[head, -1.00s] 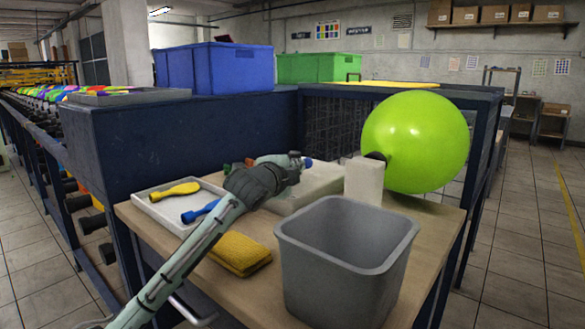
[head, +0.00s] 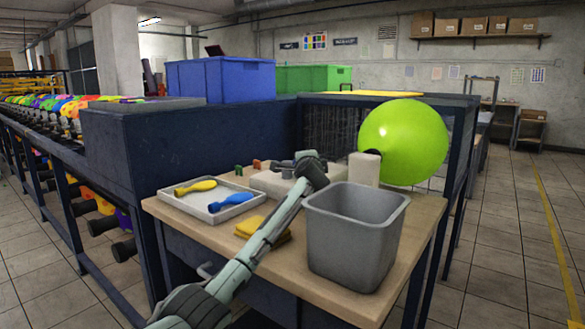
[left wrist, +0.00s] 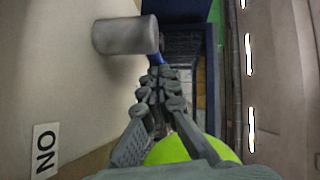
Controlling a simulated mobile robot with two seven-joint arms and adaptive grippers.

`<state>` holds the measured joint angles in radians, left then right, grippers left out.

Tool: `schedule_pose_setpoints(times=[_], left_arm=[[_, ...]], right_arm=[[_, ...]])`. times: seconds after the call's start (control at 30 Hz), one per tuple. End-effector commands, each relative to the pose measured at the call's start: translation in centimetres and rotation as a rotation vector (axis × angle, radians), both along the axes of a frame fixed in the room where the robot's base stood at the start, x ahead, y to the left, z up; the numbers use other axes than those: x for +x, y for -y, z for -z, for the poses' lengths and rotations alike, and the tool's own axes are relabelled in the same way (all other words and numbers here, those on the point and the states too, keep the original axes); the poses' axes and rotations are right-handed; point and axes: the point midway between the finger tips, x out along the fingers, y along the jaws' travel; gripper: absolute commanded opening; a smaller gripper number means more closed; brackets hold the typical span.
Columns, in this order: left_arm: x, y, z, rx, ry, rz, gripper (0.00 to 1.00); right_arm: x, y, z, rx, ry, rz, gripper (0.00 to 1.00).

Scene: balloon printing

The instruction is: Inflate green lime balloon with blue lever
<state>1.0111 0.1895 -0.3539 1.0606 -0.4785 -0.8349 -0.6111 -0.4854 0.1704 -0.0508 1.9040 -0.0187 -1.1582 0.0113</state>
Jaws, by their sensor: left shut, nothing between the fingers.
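The lime green balloon (head: 403,142) is round and swollen, fixed by a dark neck to the white upright block (head: 364,168) of the machine (head: 270,184). It also shows at the bottom of the left wrist view (left wrist: 182,150). My left gripper (head: 276,164) is over the machine, left of the block, shut and empty. In the left wrist view its fingertips (left wrist: 158,76) are close to the blue lever (left wrist: 157,59), beside a grey cylinder (left wrist: 125,35); I cannot tell if they touch. In the head view my arm hides the blue lever. My right gripper is not in view.
A grey bin (head: 352,240) stands at the table's front right. A white tray (head: 197,210) holds a yellow and a blue balloon. A folded yellow cloth (head: 250,225) lies partly behind my arm. A green lever (head: 238,170) and an orange one (head: 257,164) show on the machine.

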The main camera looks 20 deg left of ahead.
Motion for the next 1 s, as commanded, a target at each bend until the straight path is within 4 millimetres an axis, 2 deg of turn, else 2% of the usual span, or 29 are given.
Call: schedule_pose_setpoints(times=[0.3, 0.77, 0.87, 1.0], left_arm=[[0.7, 0.4, 0.0, 0.000, -0.001, 0.006, 0.00], [0.8, 0.4, 0.0, -0.001, -0.001, 0.006, 0.00], [0.8, 0.4, -0.4, -0.001, 0.000, 0.006, 0.00], [0.8, 0.4, -2.4, -0.001, 0.005, 0.006, 0.00]], right_arm=[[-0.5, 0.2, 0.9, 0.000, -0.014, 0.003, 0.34], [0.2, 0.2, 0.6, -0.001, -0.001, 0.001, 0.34], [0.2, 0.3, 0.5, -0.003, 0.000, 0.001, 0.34], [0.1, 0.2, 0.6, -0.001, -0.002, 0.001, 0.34]])
